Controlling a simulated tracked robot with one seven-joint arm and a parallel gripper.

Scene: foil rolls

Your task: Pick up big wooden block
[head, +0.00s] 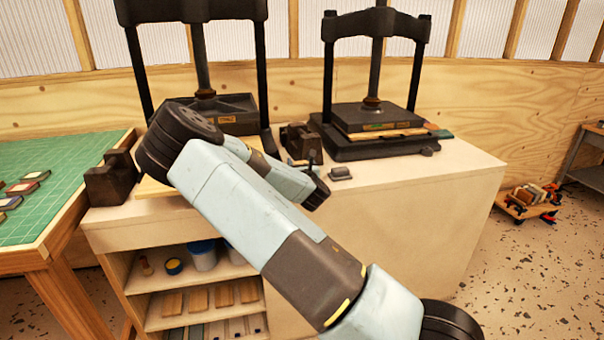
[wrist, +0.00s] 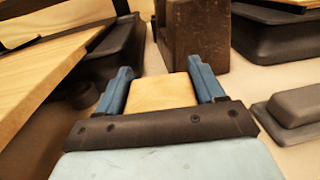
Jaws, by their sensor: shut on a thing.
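In the wrist view, my gripper (wrist: 160,68) has its two blue fingers on either side of a light wooden block (wrist: 160,93). The fingers are shut on the block, and its pale flat face shows between them. Whether the block touches the bench top or hangs above it I cannot tell. In the head view, my own arm reaches over the bench, and the gripper and block are not clearly visible behind it.
A dark brown metal block (wrist: 194,38) stands just beyond the fingers. A grey weight (wrist: 297,103) lies to the right. A wooden board (wrist: 45,72) is at left. Two black presses (head: 208,106) (head: 372,118) stand on the bench (head: 420,185). The bench's right end is clear.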

